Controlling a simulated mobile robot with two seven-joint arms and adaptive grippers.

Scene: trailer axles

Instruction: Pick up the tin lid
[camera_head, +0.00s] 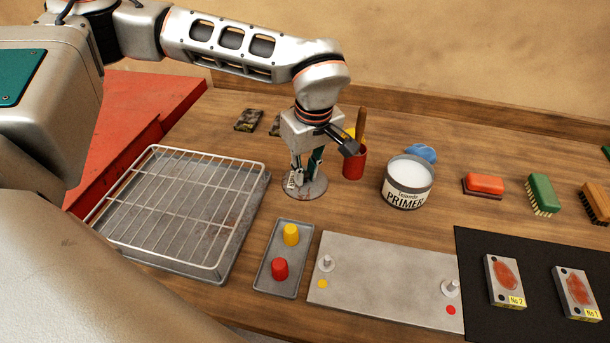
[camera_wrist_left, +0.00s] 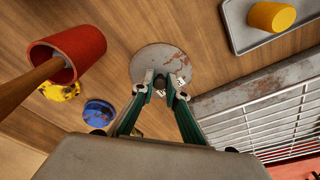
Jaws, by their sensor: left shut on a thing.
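The tin lid (camera_head: 316,189) is a flat grey disc with rust marks, in the middle of the bench between the wire rack and the red cup. It also shows in the left wrist view (camera_wrist_left: 158,62), just beyond my fingertips. My left gripper (camera_head: 303,180) points down over it, and in the left wrist view (camera_wrist_left: 160,86) its green fingers come together at the lid's near part. It is shut on the lid; its fingers hide the grip point. The lid looks level, at or close to the bench top; I cannot tell whether it touches. My right gripper is not in view.
The open primer tin (camera_head: 408,182) and red cup (camera_head: 353,163) with a handle stand right of the gripper. The wire rack on a tray (camera_head: 218,276) lies left. A small tray (camera_head: 265,279) with yellow and red plugs and a grey plate (camera_head: 385,278) lie in front.

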